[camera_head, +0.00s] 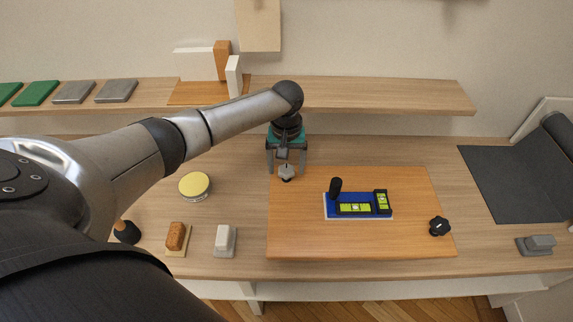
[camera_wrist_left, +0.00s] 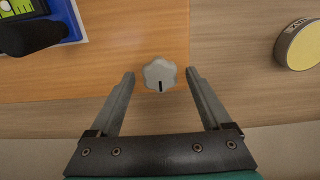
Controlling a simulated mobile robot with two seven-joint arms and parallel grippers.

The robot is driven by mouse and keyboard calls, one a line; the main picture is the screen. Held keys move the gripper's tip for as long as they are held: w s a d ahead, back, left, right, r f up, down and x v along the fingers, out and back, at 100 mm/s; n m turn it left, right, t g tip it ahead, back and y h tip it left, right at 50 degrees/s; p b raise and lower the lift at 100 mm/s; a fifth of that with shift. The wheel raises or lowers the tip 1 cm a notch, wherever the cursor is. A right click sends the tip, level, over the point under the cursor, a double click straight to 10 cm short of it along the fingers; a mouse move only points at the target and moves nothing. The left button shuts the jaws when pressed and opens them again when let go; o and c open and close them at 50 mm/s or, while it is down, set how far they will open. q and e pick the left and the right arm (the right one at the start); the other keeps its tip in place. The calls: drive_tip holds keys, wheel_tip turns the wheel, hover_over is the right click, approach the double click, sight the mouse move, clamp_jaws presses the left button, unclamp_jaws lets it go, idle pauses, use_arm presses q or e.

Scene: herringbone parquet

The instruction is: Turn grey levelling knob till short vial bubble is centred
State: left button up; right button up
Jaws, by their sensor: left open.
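The grey levelling knob (camera_head: 286,173) sits at the back left corner of the wooden board (camera_head: 310,235). In the left wrist view the knob (camera_wrist_left: 160,75) shows a dark mark and lies between and just beyond my open fingertips. My left gripper (camera_head: 286,168) is open over the knob, with gaps on both sides. The blue level (camera_head: 335,212) lies on the board with a long vial (camera_head: 355,208) and a short vial (camera_head: 382,201), both yellow-green. The short vial's bubble is too small to place surely. My right gripper is not in view.
A black knob (camera_head: 440,226) is at the board's front right. A black post (camera_head: 335,188) stands at the level. A yellow-topped tin (camera_head: 194,186), two brushes or blocks (camera_head: 225,240) and a dark mat (camera_head: 512,184) lie around the board. A shelf (camera_head: 370,95) runs behind.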

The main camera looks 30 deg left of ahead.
use_arm(q)
drive_tip(key=shift+c, duration=0.4)
clamp_jaws()
drive_tip(key=shift+r, duration=0.1)
